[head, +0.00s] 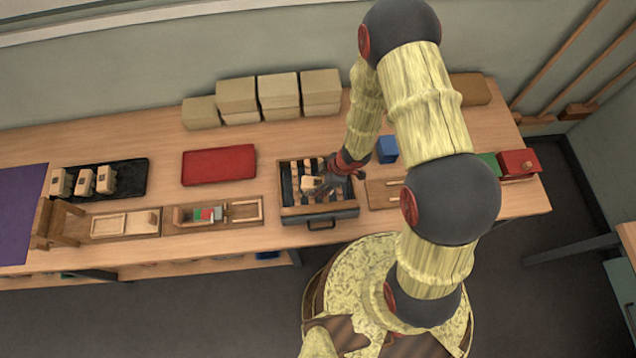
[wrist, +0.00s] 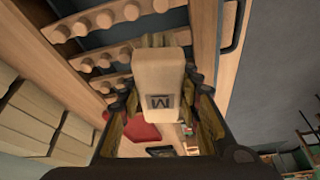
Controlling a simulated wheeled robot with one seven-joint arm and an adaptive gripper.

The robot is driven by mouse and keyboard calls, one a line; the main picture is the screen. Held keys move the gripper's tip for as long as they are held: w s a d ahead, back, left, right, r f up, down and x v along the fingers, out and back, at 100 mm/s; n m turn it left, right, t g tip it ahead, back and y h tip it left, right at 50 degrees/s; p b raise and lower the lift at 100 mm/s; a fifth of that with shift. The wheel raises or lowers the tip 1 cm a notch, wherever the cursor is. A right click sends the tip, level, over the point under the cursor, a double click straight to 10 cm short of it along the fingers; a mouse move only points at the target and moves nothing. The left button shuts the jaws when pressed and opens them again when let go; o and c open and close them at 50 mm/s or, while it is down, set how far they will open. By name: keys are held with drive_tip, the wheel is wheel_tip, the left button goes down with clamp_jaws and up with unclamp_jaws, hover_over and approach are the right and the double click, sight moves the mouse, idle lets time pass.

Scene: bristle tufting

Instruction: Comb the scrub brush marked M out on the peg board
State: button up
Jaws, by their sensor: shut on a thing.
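The scrub brush marked M (wrist: 162,80) is a pale wooden block with a dark framed M on its face. My gripper (wrist: 160,110) is shut on it, with a finger on either side. In the head view the brush (head: 309,183) sits over the peg board (head: 290,211), in front of my gripper (head: 325,180). I cannot tell whether the bristles touch the pegs.
A black tray (head: 128,180) with several similar blocks (head: 84,180) stands at the left. A red mat (head: 218,165) lies left of the peg board, and a blue block (head: 387,149) stands to its right. Cardboard boxes (head: 278,92) are stacked behind. A handle (head: 321,224) projects at the board's front.

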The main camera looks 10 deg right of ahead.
sight(310, 170)
drive_tip(key=shift+w+d+p, duration=0.15)
drive_tip(key=shift+w+p, duration=3.2)
drive_tip(key=shift+w, duration=0.6)
drive_tip(key=shift+s+r+b, duration=0.15)
drive_tip(key=shift+s+b, duration=1.6)
drive_tip(key=shift+s, duration=2.15)
drive_tip(key=shift+w+p, duration=2.7)
drive_tip(key=shift+w, duration=0.8)
drive_tip(key=shift+s+b, duration=1.6)
drive_tip(key=shift+s, duration=1.95)
